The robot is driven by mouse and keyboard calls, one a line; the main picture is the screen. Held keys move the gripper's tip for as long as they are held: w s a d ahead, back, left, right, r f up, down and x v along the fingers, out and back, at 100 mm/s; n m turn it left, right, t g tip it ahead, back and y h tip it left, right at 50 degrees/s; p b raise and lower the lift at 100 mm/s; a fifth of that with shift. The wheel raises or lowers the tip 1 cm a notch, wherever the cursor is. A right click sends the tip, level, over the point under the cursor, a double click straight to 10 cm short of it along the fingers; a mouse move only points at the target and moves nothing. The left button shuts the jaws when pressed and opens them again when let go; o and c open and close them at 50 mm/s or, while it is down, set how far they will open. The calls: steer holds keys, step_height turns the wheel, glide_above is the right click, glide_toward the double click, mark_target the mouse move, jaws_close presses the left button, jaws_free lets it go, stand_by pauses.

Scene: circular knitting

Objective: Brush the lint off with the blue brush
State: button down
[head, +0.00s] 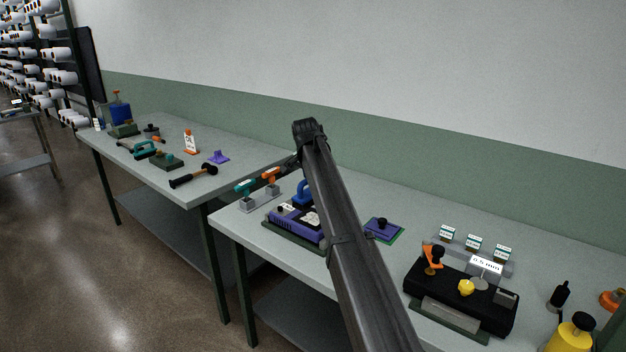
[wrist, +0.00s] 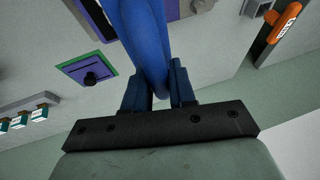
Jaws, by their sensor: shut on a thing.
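The blue brush shows in the wrist view as a blue handle (wrist: 145,35) between the two fingers of my gripper (wrist: 155,85), which is shut on it. In the head view a blue loop of the brush (head: 303,190) shows just left of my dark arm, over a purple device (head: 288,229). Whitish patches that may be lint (head: 311,218) lie on top of the device. The arm covers its right side and hides my gripper in that view. The brush's bristle end is not clear, and I cannot tell whether it touches the device.
A rack with teal and orange tools (head: 260,200) stands left of the device. A purple block with a black knob (head: 383,230) lies to its right. A black fixture (head: 460,296) and a yellow bottle (head: 572,334) stand farther right. Another table (head: 235,178) holds more tools.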

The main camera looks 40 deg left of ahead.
steer(key=shift+f, duration=2.4)
steer(key=shift+f, duration=0.65)
steer(key=shift+d, duration=0.1)
steer(key=shift+d+r, duration=0.1)
steer(key=shift+d, duration=1.15)
steer(key=shift+a, duration=0.1)
steer(key=shift+a, duration=1.3)
